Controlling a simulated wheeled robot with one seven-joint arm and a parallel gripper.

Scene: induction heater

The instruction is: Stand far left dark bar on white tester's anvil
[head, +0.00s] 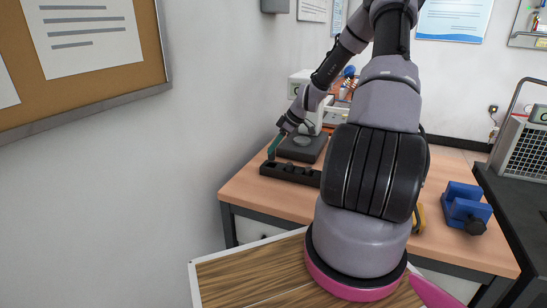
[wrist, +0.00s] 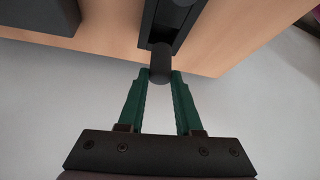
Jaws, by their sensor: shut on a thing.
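My gripper (wrist: 161,77) has green fingers and is shut on a dark round bar (wrist: 160,60), one fingertip on each side of it. The bar is at the end of the black rack (wrist: 147,22); I cannot tell whether it is still seated in it. In the head view my gripper (head: 272,152) is at the far left end of the rack (head: 310,178), where other dark bars (head: 289,168) stand. The white tester (head: 297,84) stands behind the rack. Its round grey anvil (head: 302,141) sits on a dark base (head: 290,151) and looks bare.
The wooden table (head: 240,185) meets a grey wall close on the left. A blue vise-like block (head: 465,208) is on the table's right side. My arm hides the middle of the table. A wood-grain top (head: 250,275) with a pale edge is in front.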

